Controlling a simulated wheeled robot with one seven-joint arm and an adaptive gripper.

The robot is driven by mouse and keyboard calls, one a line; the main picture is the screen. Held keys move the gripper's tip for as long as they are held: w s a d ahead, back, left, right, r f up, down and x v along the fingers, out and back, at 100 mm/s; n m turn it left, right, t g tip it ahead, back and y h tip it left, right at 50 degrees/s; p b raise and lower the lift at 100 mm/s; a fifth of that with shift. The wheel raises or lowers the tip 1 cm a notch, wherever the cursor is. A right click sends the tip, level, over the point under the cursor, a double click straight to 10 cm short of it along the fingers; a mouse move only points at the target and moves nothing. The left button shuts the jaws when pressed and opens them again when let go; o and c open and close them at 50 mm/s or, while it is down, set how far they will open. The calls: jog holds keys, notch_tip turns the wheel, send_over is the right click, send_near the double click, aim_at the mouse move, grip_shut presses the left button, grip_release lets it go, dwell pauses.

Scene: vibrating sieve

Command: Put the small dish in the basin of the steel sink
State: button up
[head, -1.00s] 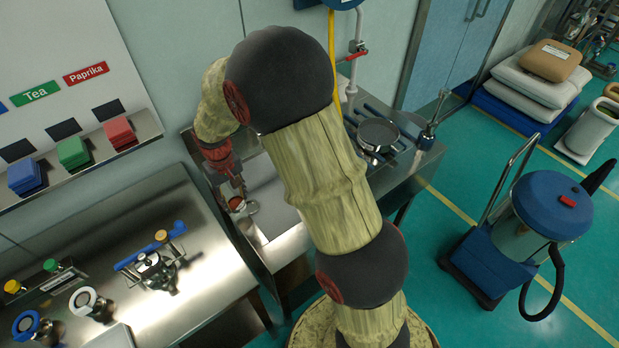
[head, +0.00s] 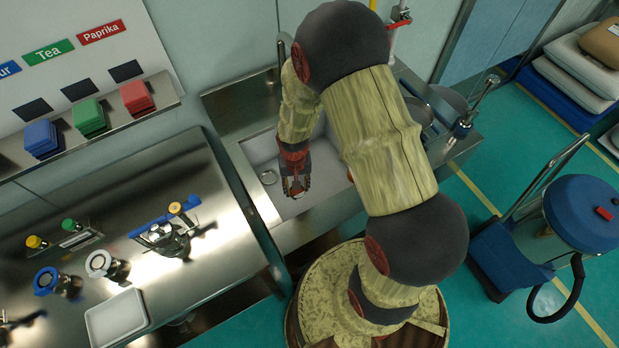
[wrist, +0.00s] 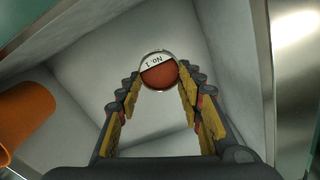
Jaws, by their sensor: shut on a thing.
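The small dish (wrist: 158,72) shows in the wrist view as a round dish with red-brown contents and a white label reading "No. 1". My gripper (wrist: 160,85) is shut on it, with the dish between its fingertips. In the head view my gripper (head: 295,190) points down over the grey basin (head: 262,153) of the steel sink (head: 230,117), to the right of the round drain. The basin walls and floor (wrist: 85,85) surround the dish in the wrist view. I cannot tell whether the dish touches the floor.
An orange cylindrical object (wrist: 22,120) stands at the left in the wrist view. The steel counter (head: 215,250) with valves and a white tray (head: 115,318) lies left of the sink.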

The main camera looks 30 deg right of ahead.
jog(key=w+d+f+b, duration=0.1)
jog(key=w+d+f, duration=0.2)
jog(key=w+d, duration=0.15)
jog(key=b, duration=0.1)
send_over(303, 178)
jog(key=f, duration=0.5)
jog(key=shift+s+a+f, duration=0.2)
jog(key=shift+f, duration=0.15)
jog(key=shift+w+d+f+b, duration=0.1)
jog(key=shift+f+b, duration=0.1)
jog(key=shift+b, duration=0.1)
jog(key=shift+w+f+b, duration=0.1)
jog(key=shift+f+b, duration=0.35)
jog(key=shift+f, duration=1.1)
jog(key=shift+f, duration=0.1)
jog(key=o, duration=1.1)
